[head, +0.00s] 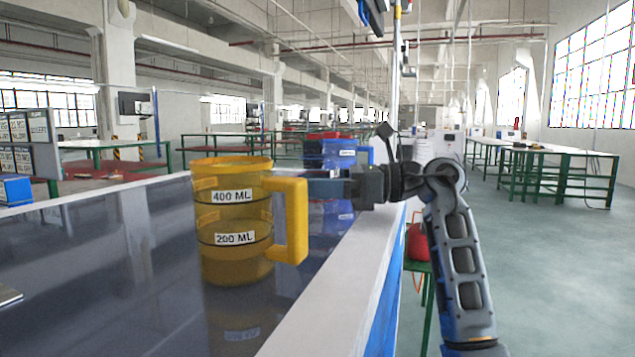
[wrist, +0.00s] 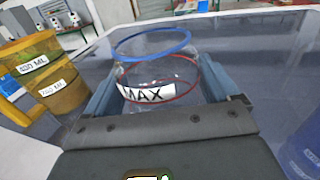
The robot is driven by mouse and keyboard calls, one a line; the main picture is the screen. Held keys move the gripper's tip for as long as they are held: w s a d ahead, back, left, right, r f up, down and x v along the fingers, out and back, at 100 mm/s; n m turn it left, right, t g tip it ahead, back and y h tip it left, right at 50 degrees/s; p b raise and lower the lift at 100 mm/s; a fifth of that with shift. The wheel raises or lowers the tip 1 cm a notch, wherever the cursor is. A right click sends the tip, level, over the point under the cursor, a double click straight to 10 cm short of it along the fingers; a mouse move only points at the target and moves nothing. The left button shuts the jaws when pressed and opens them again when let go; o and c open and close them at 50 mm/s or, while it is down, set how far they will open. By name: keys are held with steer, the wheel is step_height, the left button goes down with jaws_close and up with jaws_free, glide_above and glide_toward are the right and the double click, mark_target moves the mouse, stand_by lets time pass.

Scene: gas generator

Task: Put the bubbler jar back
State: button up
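The bubbler jar (wrist: 160,75) is clear, with a blue rim, a red ring and a white MAX label. It is upright in the middle of the wrist view, between the fingers of my gripper (wrist: 160,95). The fingers lie close along both sides of the jar; I cannot tell whether they press on it. The jar's base is hidden by the gripper body. In the head view my gripper (head: 325,188) reaches left over the bench, behind the yellow jug's handle. I cannot make out the jar there.
A yellow measuring jug (head: 235,225) marked 400 ML and 200 ML stands on the dark glossy bench top (head: 120,270), nearer the head camera than my gripper. A blue labelled container (head: 345,152) stands behind the gripper. The bench's white edge (head: 345,275) runs along the right. Bench left of the jug is mostly clear.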

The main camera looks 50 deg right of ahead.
steer(key=shift+o, duration=0.8)
steer(key=shift+r, duration=0.1)
steer(key=shift+r, duration=0.2)
steer(key=b+v, duration=0.1)
steer(key=v, duration=1.1)
